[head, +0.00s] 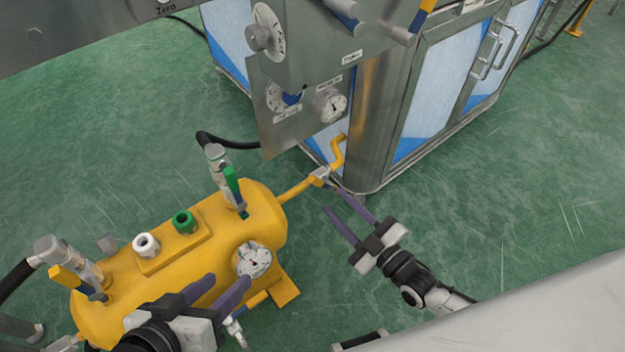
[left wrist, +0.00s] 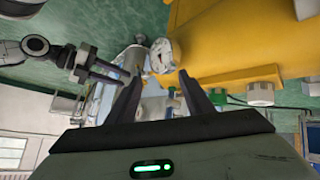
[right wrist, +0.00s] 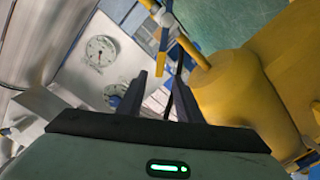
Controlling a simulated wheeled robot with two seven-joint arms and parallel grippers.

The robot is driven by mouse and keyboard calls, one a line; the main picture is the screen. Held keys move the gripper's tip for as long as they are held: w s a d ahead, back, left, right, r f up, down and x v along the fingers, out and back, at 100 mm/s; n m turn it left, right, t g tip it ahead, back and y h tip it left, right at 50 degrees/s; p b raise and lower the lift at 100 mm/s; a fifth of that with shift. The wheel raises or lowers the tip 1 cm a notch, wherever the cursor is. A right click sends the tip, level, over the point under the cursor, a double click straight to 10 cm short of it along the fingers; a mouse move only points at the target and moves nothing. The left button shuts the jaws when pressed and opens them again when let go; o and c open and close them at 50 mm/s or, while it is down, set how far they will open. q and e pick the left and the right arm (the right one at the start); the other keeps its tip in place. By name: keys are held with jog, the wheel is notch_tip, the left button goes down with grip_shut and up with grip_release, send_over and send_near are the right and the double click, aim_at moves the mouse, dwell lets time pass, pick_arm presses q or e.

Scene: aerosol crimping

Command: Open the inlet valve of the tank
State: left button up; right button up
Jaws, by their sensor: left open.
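The yellow tank (head: 205,245) lies at the lower left in the head view. A valve with a green handle (head: 232,185) stands on its far end. A valve with a yellow handle (head: 70,280) stands at its left end. A small grey valve (head: 320,177) sits in the yellow pipe at the tank's right; the right wrist view shows it near a blue-and-yellow handle (right wrist: 163,50). Which one is the inlet valve is not marked. My left gripper (head: 228,279) is open and empty in front of the tank's gauge. My right gripper (head: 335,199) is open, just short of the pipe valve.
A pressure gauge (head: 254,259) faces out from the tank, with white (head: 146,245) and green (head: 184,221) fittings on top. A steel machine (head: 375,130) with a gauge panel (head: 305,110) stands behind the pipe.

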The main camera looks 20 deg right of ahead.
aim_at(316, 182)
jog(key=b+x, duration=0.3)
jog(key=x, duration=0.5)
jog(key=shift+w+a, duration=0.15)
jog(key=shift+w, duration=0.05)
jog(key=shift+w+a, duration=0.2)
jog(key=shift+w, duration=0.3)
pick_arm(q)
jog(key=d+r, duration=0.1)
jog(key=r+t+h, duration=0.1)
jog(key=shift+w+d+r+h, duration=0.15)
jog(key=shift+d+r+h, duration=0.15)
jog(key=shift+d+r, duration=0.1)
pick_arm(e)
jog(key=shift+r, duration=0.1)
grip_shut()
